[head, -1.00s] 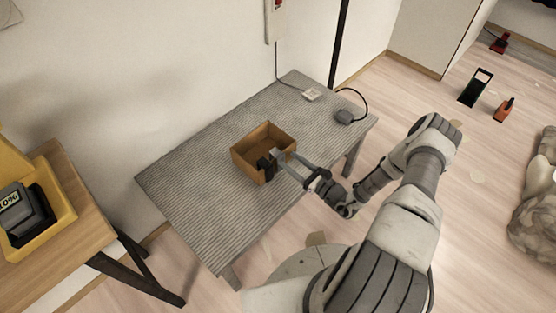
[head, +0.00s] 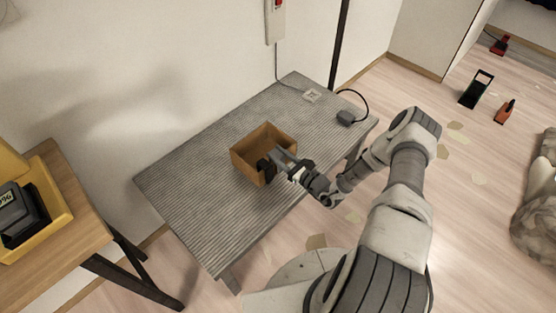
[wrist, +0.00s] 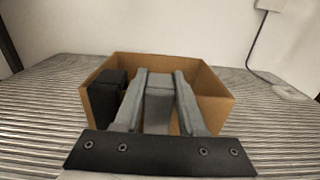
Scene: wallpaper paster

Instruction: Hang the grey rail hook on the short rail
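A small grey piece (wrist: 158,98), which looks like the grey rail hook, lies between my two fingers in the wrist view. My gripper (head: 282,153) reaches from the right over the front of an open brown box (head: 247,158) on the striped table. In the wrist view my gripper (wrist: 160,80) has its fingers apart on either side of the grey piece. I cannot tell whether both fingers press on it. A black block (wrist: 105,98) is at the box's front left, left of my fingers. I cannot make out the short rail for certain.
The striped table (head: 190,190) is bare left of the box. A dark plug-like block (head: 346,117) with a cable and a white socket plate (head: 311,96) are at its far right. A yellow case (head: 55,205) stands on a wooden table at left.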

